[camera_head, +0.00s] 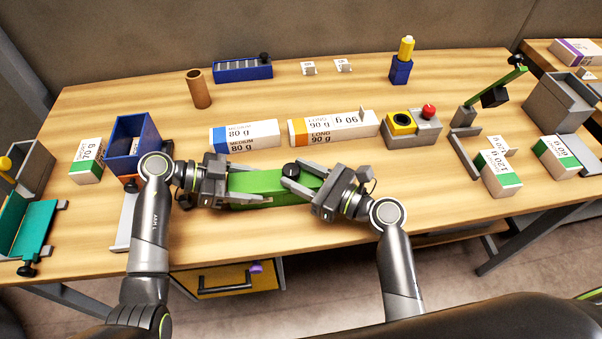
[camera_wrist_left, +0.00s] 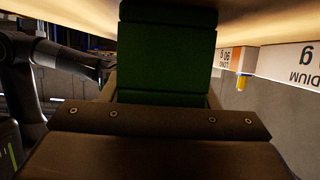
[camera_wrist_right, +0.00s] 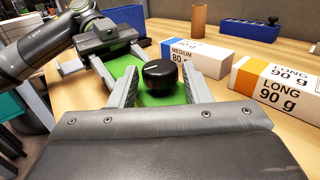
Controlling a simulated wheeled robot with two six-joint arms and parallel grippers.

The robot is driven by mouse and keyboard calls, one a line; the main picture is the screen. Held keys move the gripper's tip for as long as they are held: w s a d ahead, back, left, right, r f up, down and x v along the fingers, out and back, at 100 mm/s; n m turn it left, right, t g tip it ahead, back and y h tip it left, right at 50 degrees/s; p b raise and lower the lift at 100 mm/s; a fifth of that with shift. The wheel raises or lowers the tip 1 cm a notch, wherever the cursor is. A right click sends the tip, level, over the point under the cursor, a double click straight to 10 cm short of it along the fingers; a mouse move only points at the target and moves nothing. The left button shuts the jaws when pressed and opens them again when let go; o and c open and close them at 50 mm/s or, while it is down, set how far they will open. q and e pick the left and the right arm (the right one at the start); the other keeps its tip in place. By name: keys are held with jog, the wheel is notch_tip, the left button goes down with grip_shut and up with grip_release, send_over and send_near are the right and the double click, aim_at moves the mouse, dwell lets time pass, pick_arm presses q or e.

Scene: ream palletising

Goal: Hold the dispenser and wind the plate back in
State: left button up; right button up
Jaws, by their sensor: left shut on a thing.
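The green dispenser (camera_head: 262,183) lies on the table between my two grippers. It has a black round knob (camera_head: 291,169) on top at its right end. My left gripper (camera_head: 228,180) is shut on the dispenser's left end; the green body fills the left wrist view (camera_wrist_left: 167,55). My right gripper (camera_head: 299,180) is open. In the right wrist view its fingers stand on either side of the knob (camera_wrist_right: 160,74), with small gaps showing. I cannot make out the plate apart from the green body.
Behind the dispenser stand a blue-ended carton (camera_head: 240,137) and an orange-ended carton (camera_head: 333,127). A button box (camera_head: 412,129) is to the right. A blue bin (camera_head: 137,145) is close behind my left arm. A brown tube (camera_head: 199,89) stands further back. The table front right is clear.

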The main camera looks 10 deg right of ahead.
jog(key=c, duration=0.6)
jog(key=shift+n+g+y, duration=0.4)
jog(key=shift+g, duration=0.1)
jog(key=shift+c, duration=0.2)
jog(key=n+g+y, duration=0.1)
jog(key=g, duration=0.1)
jog(key=w+n+g+y, duration=0.1)
jog(key=n+g, duration=0.1)
jog(key=g, duration=0.1)
jog(key=n+g+y, duration=0.1)
jog(key=n+g, duration=0.1)
jog(key=shift+w+d+g, duration=0.15)
jog(key=shift+d+g, duration=0.1)
jog(key=shift+g, duration=0.15)
jog(key=n+g, duration=0.1)
jog(key=g, duration=0.1)
jog(key=n+g, duration=0.3)
jog(key=shift+w+g, duration=0.3)
jog(key=shift+w, duration=0.05)
jog(key=shift+w+a+f+n+g+h, duration=0.1)
jog(key=shift+n+g+h, duration=0.15)
jog(key=shift+n+g, duration=0.6)
jog(key=shift+w+n+g+h, duration=0.1)
jog(key=shift+n+g+h, duration=0.25)
jog(key=shift+g, duration=0.9)
jog(key=shift+n, duration=0.3)
